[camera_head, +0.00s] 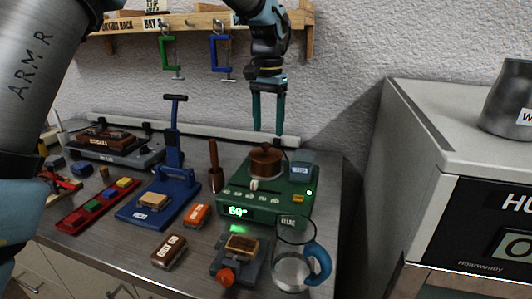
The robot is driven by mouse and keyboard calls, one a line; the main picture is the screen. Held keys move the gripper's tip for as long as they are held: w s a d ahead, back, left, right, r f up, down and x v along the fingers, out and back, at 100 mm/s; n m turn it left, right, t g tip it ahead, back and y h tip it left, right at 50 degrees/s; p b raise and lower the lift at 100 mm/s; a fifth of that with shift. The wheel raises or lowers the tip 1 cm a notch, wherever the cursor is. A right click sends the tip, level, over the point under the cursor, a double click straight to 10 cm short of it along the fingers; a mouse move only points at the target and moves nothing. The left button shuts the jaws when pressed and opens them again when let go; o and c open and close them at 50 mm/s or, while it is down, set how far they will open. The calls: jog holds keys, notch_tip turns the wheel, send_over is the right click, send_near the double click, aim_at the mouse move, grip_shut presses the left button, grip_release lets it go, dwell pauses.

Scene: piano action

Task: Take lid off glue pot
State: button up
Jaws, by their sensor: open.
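The glue pot (265,173) is a round brown vessel set in a green heater (235,199) whose display reads 60°. A brown round lid (266,156) appears to cover its top; the seam between lid and pot is too small to make out. My gripper (268,133) hangs pointing down above the lid, with its two teal fingers apart and nothing between them. The fingertips look a little above the lid or behind it; the exact gap cannot be told from this view.
A grey-blue box (302,163) stands right of the pot, and a wooden-handled tool in a holder (215,178) stands left. A glass jug (293,269) with a blue handle is at the front right. Clamps (221,55) hang from the wall rack. A blue press (165,190) is further left.

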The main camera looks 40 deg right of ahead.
aim_at(266, 143)
jog(key=shift+w+a+f+p, duration=0.1)
jog(key=shift+f+p, duration=0.1)
jog(key=shift+f, duration=0.55)
jog(key=shift+s+a+f+p, duration=0.1)
jog(key=shift+a+f+p, duration=0.1)
jog(key=shift+f, duration=0.5)
jog(key=shift+w+a+f+p, duration=0.1)
jog(key=shift+f+p, duration=0.1)
jog(key=shift+f, duration=0.55)
grip_shut()
